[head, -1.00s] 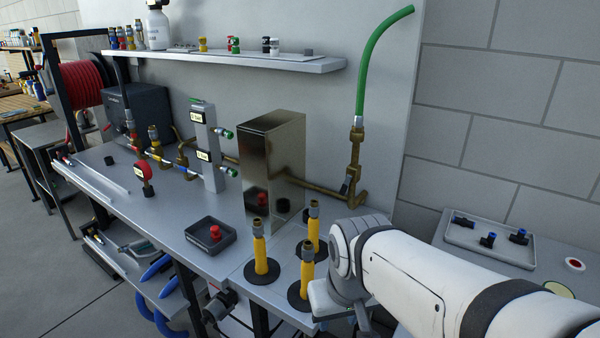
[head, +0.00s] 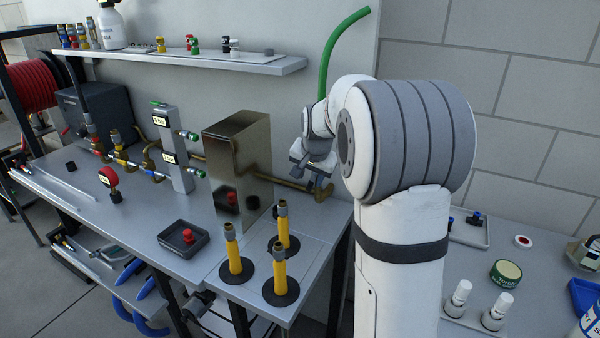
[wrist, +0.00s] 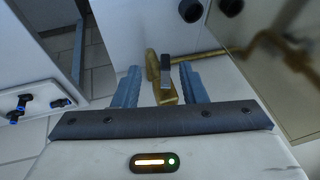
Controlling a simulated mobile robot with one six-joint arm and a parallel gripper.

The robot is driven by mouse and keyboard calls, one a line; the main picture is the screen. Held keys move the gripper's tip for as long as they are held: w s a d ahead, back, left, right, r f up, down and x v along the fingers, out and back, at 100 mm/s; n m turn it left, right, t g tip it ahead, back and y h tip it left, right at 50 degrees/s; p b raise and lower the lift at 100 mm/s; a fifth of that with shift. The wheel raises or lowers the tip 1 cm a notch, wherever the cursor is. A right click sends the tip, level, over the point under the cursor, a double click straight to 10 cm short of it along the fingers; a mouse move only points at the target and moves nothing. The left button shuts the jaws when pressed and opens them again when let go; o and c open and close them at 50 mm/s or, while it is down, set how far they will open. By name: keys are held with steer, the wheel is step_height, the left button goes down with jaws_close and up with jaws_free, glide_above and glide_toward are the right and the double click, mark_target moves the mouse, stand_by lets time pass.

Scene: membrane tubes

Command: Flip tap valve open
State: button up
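The tap valve is a brass fitting (wrist: 153,66) with a dark grey lever (wrist: 166,72), seen in the wrist view. My gripper (wrist: 160,78) is open, with one finger on each side of the lever and brass body. Gaps show on both sides, and I see no clear contact. In the head view my gripper (head: 312,160) is at the brass pipe (head: 296,186) below the green hose (head: 336,48). There my arm and gripper hide most of the valve, so the lever's angle is hard to tell.
A shiny metal box (head: 228,165) stands close left of my gripper. Several yellow-handled tools (head: 282,265) stand upright on the bench in front. A wall is behind the valve. A grey tray (wrist: 38,96) with blue-tipped fittings lies to the left in the wrist view.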

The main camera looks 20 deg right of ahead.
mark_target(311, 182)
steer(key=shift+m, duration=0.6)
steer(key=w+d+f, duration=0.1)
steer(key=w+f, duration=0.1)
steer(key=w+d+f+p, duration=0.1)
steer(key=w+f, duration=0.1)
steer(key=w+d+f, duration=0.1)
steer(key=w+f, duration=0.2)
steer(key=shift+f+p, duration=0.1)
steer(key=shift+p, duration=0.3)
steer(key=shift+c, duration=0.2)
steer(key=shift+a, duration=0.1)
jaws_close()
